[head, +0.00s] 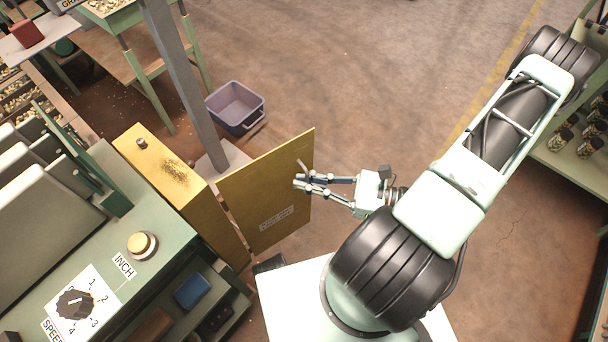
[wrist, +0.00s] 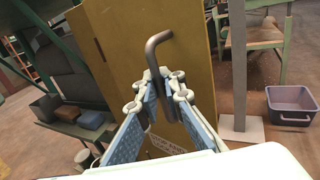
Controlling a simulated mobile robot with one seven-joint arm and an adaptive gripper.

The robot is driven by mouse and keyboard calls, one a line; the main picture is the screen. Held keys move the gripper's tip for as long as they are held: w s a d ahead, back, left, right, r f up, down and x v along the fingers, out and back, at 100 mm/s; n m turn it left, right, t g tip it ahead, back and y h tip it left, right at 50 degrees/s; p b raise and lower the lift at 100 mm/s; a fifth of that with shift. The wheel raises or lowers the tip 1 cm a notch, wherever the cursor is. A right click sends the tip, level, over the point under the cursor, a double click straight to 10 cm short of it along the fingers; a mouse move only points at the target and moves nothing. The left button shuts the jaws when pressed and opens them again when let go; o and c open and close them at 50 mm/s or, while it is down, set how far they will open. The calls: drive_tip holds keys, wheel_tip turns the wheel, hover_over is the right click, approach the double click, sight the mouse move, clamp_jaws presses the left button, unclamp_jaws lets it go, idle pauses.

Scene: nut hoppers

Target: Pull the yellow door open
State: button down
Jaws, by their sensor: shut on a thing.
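The yellow door (head: 262,205) stands ajar, swung out from the yellow cabinet (head: 168,180) beside the green machine. In the wrist view the door (wrist: 150,60) fills the middle, with a grey bent handle (wrist: 157,42) on its face. My gripper (head: 303,184) is at the door's face near its outer edge. In the wrist view the fingertips (wrist: 160,88) are shut around the lower part of the handle. The handle's lower end is partly hidden by the fingers. A label (head: 277,217) sits low on the door.
A purple-grey bin (head: 236,107) stands on the floor behind the door, next to a grey post (head: 185,80). The green machine (head: 118,240) with a dial is at left. Shelves with jars (head: 590,130) stand at right. The floor between is clear.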

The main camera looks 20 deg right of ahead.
drive_tip(key=shift+s+d, duration=0.1)
drive_tip(key=shift+d, duration=0.05)
drive_tip(key=c, duration=2.1)
unclamp_jaws()
drive_tip(key=v, duration=1.2)
drive_tip(key=shift+s, duration=0.1)
